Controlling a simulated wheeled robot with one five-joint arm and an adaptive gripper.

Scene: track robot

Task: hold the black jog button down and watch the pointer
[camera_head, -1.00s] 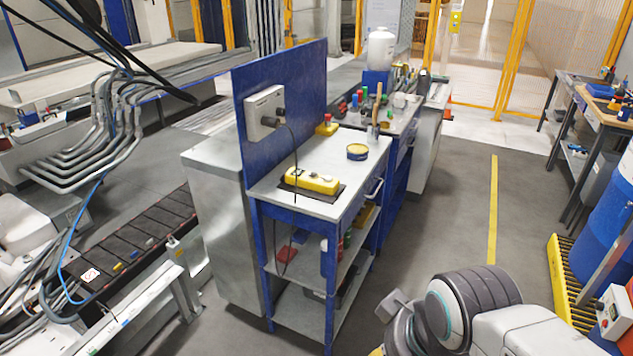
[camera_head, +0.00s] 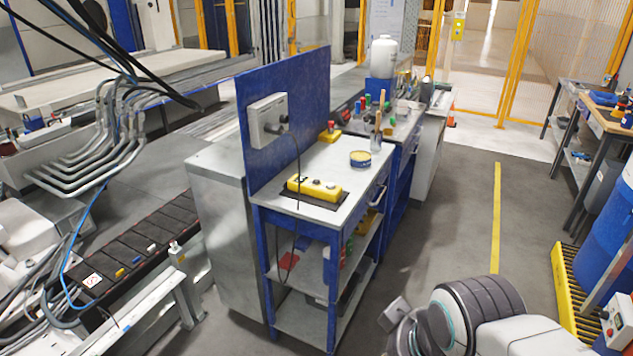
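A yellow control box (camera_head: 314,189) lies on a dark mat on the top of a blue workbench (camera_head: 285,212). A few small buttons show on its upper face, one dark and others pale. They are too small to tell which is the black jog button. A cable runs from a grey box (camera_head: 268,121) on the blue back panel down past the bench top. I cannot make out a pointer. My arm (camera_head: 470,315) shows at the lower right, apart from the bench and well below the control box.
A blue drum (camera_head: 606,225) stands far right.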

